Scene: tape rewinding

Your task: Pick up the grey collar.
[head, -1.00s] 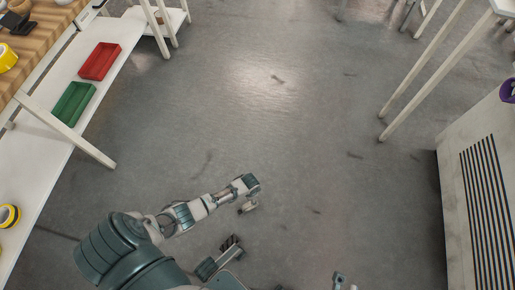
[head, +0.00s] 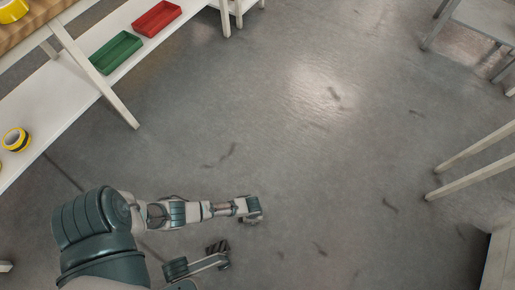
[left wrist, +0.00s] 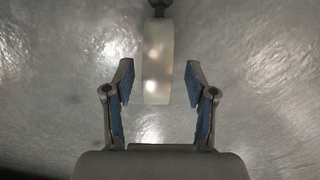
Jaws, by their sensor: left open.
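I cannot make out a grey collar in either view. My left gripper (head: 253,214) is at the end of my left arm, above the bare floor in the head view; its fingers are hard to see there. In the left wrist view the left gripper (left wrist: 160,72) is open, its blue-padded fingers spread wide. A pale upright piece with a dark end shows beyond and between the fingers; I cannot tell whether it is part of me. Nothing is visibly held.
A white lower shelf (head: 62,85) at the left holds a green tray (head: 116,53), a red tray (head: 157,18) and a yellow-black tape roll (head: 16,139). Another yellow roll (head: 12,9) is on the wooden top. White legs (head: 470,155) stand at right. The middle floor is clear.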

